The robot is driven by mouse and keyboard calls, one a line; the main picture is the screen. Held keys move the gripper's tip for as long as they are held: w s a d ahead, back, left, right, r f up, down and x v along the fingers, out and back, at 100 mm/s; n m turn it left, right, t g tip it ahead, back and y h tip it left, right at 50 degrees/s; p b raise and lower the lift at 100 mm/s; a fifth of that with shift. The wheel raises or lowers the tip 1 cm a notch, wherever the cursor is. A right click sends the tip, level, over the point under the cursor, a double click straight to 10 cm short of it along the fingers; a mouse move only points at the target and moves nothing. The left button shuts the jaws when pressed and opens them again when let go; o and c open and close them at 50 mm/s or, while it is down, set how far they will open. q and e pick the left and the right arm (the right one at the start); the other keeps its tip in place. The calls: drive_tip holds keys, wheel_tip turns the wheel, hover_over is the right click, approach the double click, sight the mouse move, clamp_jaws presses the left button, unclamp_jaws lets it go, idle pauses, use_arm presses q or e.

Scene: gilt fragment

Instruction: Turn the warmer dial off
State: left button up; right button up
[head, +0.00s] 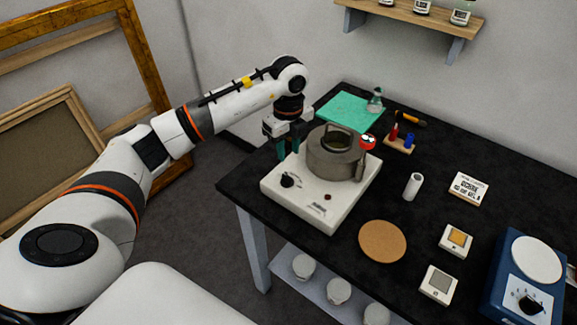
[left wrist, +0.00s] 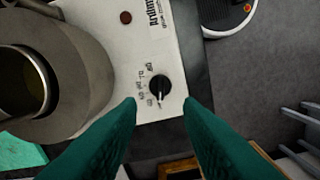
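The warmer (head: 312,207) is a white box near the table's left edge, with a grey metal pot (head: 335,160) on top. Its black dial (head: 288,180) is on the front left; it also shows in the left wrist view (left wrist: 159,87), with a white pointer mark and small printed labels around it. My left gripper (head: 287,150) is above and behind the dial, at the warmer's left end. In the left wrist view its teal fingers (left wrist: 160,104) are apart and empty, with the dial just beyond and between the tips, not gripped. My right gripper is not in view.
A green mat (head: 344,109) with a flask lies behind. A cork disc (head: 382,241), a white cylinder (head: 412,187) and a blue device (head: 528,280) with its own dial are to the right.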

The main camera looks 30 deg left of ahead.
use_arm(q)
drive_tip(key=shift+r, duration=1.25)
